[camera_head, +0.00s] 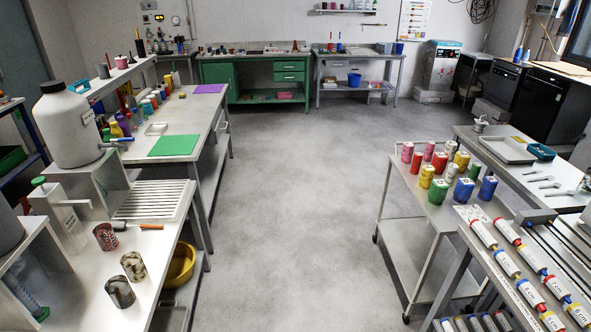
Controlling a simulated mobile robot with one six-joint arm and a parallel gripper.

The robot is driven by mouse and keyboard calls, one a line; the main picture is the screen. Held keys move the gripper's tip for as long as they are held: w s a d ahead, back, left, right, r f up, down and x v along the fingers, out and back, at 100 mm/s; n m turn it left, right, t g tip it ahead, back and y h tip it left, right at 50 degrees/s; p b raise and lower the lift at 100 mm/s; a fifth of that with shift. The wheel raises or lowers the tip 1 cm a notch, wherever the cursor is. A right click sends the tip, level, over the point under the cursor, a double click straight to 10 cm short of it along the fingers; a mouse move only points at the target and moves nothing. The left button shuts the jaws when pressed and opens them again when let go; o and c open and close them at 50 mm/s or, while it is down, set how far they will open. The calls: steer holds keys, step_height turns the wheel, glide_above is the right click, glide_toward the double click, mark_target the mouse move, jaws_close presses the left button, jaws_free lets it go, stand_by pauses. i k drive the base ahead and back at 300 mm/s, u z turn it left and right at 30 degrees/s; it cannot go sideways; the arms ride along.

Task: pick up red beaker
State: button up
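A beaker with a mottled red and dark pattern (105,237) stands upright on the white bench at the lower left. Two similar patterned beakers stand nearer me: a beige and brown one (133,266) and a grey one (120,291). My gripper is not in view.
A large white jug (70,125) and a white spigot bottle (58,215) stand behind the beakers. An orange-handled tool (150,227) and a slatted white rack (153,199) lie beyond. A cart (408,225) with coloured cans is on the right. The floor (290,220) between is clear.

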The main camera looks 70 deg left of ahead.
mark_target(106, 238)
steer(key=u, duration=0.05)
steer(key=k, duration=0.1)
steer(key=u, duration=2.85)
steer(key=i, duration=2.85)
steer(key=u, duration=0.4)
